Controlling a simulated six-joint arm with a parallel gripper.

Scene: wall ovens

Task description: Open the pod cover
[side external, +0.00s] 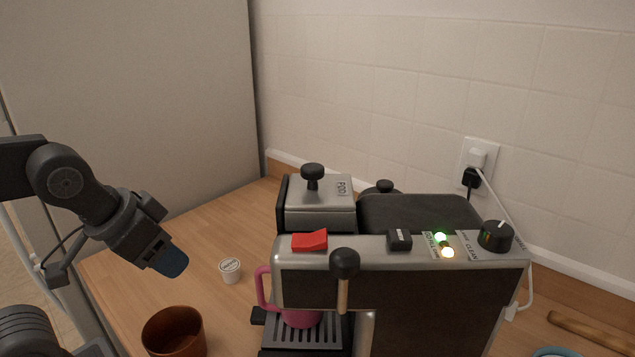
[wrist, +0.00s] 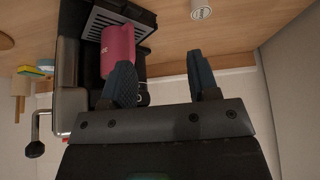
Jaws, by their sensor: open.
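The coffee machine (side external: 420,290) stands on the wooden counter against the tiled wall. Its pod cover (side external: 318,212), a metal lid marked POD with a black knob (side external: 312,176) on top, lies shut at the machine's back left. My gripper (side external: 172,263) hangs in the air to the left of the machine, tilted down, clear of the cover. In the wrist view my gripper (wrist: 165,80) has its two blue fingers apart with nothing between them. The pod cover cannot be made out in the wrist view.
A pink mug (side external: 300,316) stands on the drip tray (side external: 290,338). A small white pod (side external: 230,269) and a brown cup (side external: 174,333) stand on the counter left of the machine. A black-handled lever (side external: 344,264) rises at the machine's front.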

